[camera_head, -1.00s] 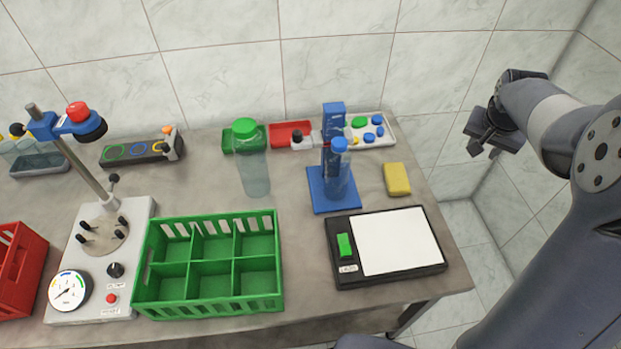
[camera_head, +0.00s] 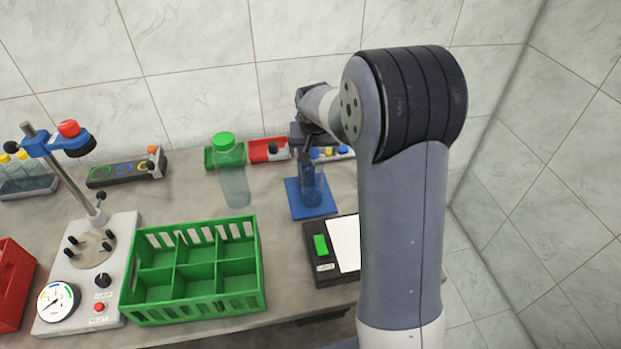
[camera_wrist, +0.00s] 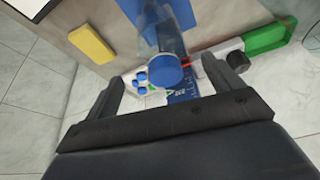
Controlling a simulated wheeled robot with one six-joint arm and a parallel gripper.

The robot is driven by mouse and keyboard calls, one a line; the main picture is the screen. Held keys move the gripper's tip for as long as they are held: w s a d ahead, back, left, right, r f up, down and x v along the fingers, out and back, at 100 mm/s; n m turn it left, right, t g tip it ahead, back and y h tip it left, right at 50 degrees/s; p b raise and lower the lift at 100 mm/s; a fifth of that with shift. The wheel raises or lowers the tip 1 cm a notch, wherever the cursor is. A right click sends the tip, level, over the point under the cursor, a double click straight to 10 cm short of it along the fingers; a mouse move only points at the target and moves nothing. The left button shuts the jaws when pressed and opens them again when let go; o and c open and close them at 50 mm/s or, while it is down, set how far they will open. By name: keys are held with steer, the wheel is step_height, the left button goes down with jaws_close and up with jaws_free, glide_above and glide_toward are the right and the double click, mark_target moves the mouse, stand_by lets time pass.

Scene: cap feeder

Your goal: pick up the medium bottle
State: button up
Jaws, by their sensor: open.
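The clear bottle with a blue cap, which I take for the medium bottle (camera_head: 311,186), stands upright on the blue stand (camera_head: 301,212). My gripper (camera_head: 304,145) is over its top, and the arm hides the cap in the head view. In the wrist view, the bottle's blue cap (camera_wrist: 165,72) appears between the two fingers of my open gripper (camera_wrist: 168,76), with a gap on each side. I cannot tell whether the fingertips are level with the cap or still above it.
A taller green-capped bottle (camera_head: 233,182) stands to the left. The green divided crate (camera_head: 193,309) is in front. A black-framed white pad (camera_head: 322,268) lies near the stand, partly behind my arm. A yellow block (camera_wrist: 92,44) shows in the wrist view.

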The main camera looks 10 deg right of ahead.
mark_target(312, 177)
steer(key=p+x, duration=0.2)
steer(key=x, duration=0.4)
steer(key=shift+a, duration=0.25)
steer(key=shift+w+f, duration=0.1)
jaws_close()
stand_by(0.8)
